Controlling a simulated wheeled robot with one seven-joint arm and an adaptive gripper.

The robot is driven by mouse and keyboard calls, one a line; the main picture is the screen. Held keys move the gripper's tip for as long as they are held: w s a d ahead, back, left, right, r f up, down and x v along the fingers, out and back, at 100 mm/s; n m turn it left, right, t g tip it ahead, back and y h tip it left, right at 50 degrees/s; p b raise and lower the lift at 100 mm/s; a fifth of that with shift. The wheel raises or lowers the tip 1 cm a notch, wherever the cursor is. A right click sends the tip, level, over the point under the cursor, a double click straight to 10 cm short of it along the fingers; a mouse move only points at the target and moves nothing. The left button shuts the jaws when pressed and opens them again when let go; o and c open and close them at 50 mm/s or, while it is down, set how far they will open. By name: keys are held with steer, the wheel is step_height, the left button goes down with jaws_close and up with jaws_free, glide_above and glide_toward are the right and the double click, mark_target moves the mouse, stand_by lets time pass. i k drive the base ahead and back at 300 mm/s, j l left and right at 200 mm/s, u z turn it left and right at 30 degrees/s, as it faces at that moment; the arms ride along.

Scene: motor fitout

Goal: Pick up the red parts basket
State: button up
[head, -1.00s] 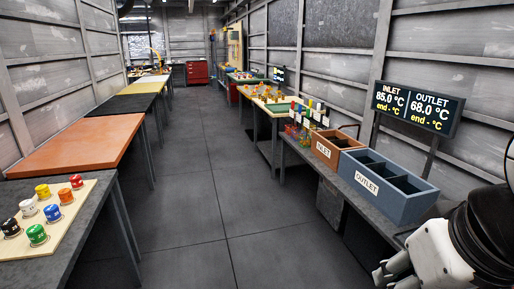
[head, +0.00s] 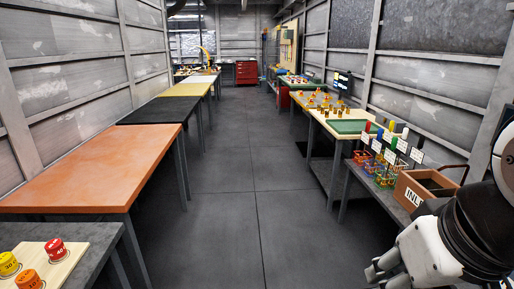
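Several small wire parts baskets (head: 384,176) in different colours stand close together on the grey bench at the right. A reddish one (head: 361,157) seems to be at the far left of the group, but they are small and overlap, so I cannot be sure of its colour. My gripper (head: 377,272) is at the lower right edge, in front of the bench and well apart from the baskets. It holds nothing that I can see; its finger opening is unclear.
A brown INLET box (head: 413,193) stands beside the baskets, partly hidden by my arm. White label cards and coloured cylinders stand behind the baskets. An orange-topped table (head: 85,165) and a board with coloured caps (head: 62,268) line the left. The middle aisle floor (head: 235,215) is clear.

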mark_target(365, 137)
steer(key=i+z, duration=0.1)
steer(key=i, duration=0.5)
steer(key=i+j, duration=0.1)
steer(key=i, duration=0.55)
steer(key=i+j+z, duration=0.15)
steer(key=i, duration=0.45)
steer(key=i+z, duration=0.45)
steer(key=i+j+z, duration=0.2)
steer(key=i+z, duration=0.3)
steer(key=i+j+z, duration=0.45)
steer(key=i, duration=0.15)
